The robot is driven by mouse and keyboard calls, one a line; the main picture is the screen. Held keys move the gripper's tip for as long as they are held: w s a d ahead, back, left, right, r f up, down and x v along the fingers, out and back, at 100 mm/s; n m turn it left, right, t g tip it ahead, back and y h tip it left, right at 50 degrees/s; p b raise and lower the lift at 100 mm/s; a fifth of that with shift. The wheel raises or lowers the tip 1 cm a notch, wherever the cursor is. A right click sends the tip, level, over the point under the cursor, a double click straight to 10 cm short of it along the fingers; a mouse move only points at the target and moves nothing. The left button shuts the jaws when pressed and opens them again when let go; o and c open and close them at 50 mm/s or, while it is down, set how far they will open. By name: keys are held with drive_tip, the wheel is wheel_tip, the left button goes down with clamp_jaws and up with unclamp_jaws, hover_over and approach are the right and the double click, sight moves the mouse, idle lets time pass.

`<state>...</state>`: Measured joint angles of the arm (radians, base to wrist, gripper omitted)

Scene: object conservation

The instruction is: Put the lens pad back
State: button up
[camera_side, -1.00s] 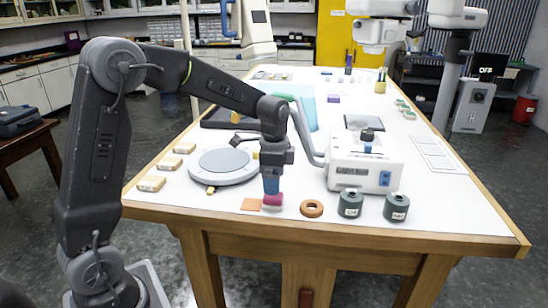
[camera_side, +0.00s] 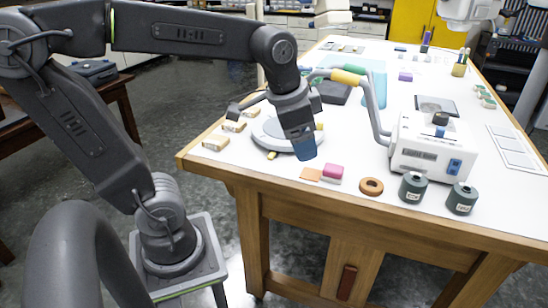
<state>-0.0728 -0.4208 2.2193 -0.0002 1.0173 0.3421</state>
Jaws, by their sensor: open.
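I cannot tell for certain which thing is the lens pad. A pink block with a pale lower layer (camera_side: 333,172) lies near the table's front edge. A flat orange square (camera_side: 311,174) lies just left of it. My gripper (camera_side: 307,156) points down with blue fingertips, above and to the left of the pink block and apart from it. It is open, and nothing shows held in it. The arm hides part of the round grey plate (camera_side: 270,131) behind it.
A brown ring (camera_side: 371,181) and two dark green spools (camera_side: 412,188) (camera_side: 461,199) stand to the right along the front edge. A white device (camera_side: 432,150) with a bent arm stands behind them.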

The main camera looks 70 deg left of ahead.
drive_tip(key=s+d+f+n+t, duration=0.1)
drive_tip(key=s+d+f+n, duration=0.1)
drive_tip(key=s, duration=0.4)
drive_tip(key=shift+s+f+n+t, duration=0.2)
drive_tip(key=shift+s+n+t, duration=0.2)
drive_tip(key=shift+n, duration=0.1)
drive_tip(key=shift+c, duration=0.2)
idle(0.4)
